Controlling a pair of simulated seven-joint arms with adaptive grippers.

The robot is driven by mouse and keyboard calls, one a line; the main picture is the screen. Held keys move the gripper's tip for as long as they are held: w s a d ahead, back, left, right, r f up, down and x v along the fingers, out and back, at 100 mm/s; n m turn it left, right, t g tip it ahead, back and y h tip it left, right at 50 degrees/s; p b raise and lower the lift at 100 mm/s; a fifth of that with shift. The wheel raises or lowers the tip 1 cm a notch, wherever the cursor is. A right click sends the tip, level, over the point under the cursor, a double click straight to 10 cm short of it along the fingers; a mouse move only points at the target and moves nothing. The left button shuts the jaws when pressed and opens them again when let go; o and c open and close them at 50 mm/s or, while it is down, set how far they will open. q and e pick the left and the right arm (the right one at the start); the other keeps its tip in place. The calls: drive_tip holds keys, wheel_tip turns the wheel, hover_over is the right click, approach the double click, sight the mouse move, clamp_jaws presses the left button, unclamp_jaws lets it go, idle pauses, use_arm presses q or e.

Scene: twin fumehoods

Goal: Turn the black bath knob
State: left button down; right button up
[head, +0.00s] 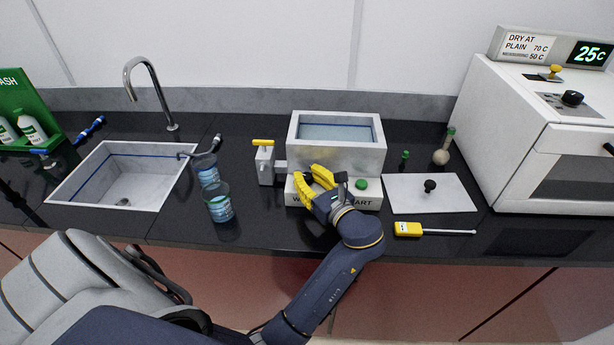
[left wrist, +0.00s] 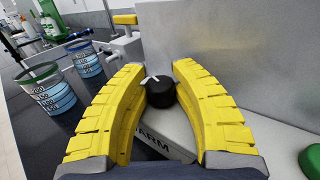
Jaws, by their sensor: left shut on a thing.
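The black bath knob (left wrist: 160,94) is on the front of the grey water bath, with a white pointer mark on its top. In the left wrist view it sits between the yellow fingertips of my left gripper (left wrist: 161,75). The fingers are closed around the knob's sides. In the head view my left gripper (head: 318,180) is at the bath's front panel and largely hides the knob. The water bath (head: 345,160) holds clear water. A green button (head: 361,184) is on its panel to the right. My right gripper is not in view.
Two blue-banded beakers (head: 219,205) and a yellow-handled valve (head: 264,165) stand left of the bath. A sink (head: 75,196) is far left, an oven (head: 530,120) far right.

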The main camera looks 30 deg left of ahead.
use_arm(q)
drive_tip(key=shift+a+n+g, duration=0.1)
drive_tip(key=shift+n+g, duration=0.2)
drive_tip(key=shift+g, duration=0.1)
drive_tip(key=c, duration=1.1)
unclamp_jaws()
drive_tip(key=shift+t, duration=0.4)
